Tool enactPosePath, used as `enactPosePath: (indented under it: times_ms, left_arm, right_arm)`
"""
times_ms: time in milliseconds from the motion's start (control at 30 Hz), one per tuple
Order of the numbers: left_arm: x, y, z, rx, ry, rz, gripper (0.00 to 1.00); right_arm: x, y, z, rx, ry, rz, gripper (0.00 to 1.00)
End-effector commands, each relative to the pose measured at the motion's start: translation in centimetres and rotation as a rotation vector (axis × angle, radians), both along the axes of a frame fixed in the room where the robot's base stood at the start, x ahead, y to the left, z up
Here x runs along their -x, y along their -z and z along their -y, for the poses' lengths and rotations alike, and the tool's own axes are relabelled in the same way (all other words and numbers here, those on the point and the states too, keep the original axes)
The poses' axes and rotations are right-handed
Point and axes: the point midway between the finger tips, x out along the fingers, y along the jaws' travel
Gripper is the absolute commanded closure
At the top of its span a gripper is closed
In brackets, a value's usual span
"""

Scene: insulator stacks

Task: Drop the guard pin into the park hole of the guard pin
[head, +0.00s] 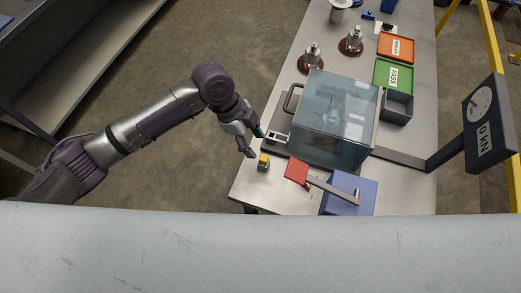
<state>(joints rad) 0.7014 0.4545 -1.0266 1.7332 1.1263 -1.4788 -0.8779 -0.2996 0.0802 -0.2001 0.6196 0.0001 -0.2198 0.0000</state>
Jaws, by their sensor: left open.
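My left gripper (255,143) reaches in from the left, at the left end of the bench. Its fingers are apart, with nothing visible between them. Just below the fingertips stands a small grey block with a yellow top (263,162). The guard pin and its park hole are too small to make out; I cannot tell whether the yellow part is the pin. A clear guard box (335,118) stands to the right of the gripper, with a light metal bracket (276,137) at its near left side. My right gripper is not in view.
Insulator stacks (312,57) stand behind the guard box. Green (393,73) and orange (396,47) trays lie right. A gauge post (483,120) stands far right. The bench's front left corner is clear.

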Motion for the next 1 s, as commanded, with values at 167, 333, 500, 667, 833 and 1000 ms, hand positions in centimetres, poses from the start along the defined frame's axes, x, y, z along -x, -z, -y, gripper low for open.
enactPosePath:
  times_ms: [167,333,500,667,833,1000]
  left_arm:
    - [-0.4,-2.7,-1.1,0.0,0.0,0.003,0.47]
    - [-0.4,-3.7,-1.5,0.0,0.0,0.0,0.47]
    - [-0.5,-3.8,-1.5,0.0,0.0,0.0,0.47]
    - [-0.4,-3.8,-1.5,0.0,0.0,0.0,0.47]
    - [-0.4,-3.8,-1.5,0.0,0.0,0.0,0.47]
    - [0.1,-3.5,-1.1,0.01,-0.016,-0.002,0.47]
  right_arm:
    - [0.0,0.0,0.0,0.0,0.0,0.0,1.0]
    - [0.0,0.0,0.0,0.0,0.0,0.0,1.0]
    - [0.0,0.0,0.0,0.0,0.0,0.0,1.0]
    - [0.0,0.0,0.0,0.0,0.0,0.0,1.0]
    - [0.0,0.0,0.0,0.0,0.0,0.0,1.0]
    - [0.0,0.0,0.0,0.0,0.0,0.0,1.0]
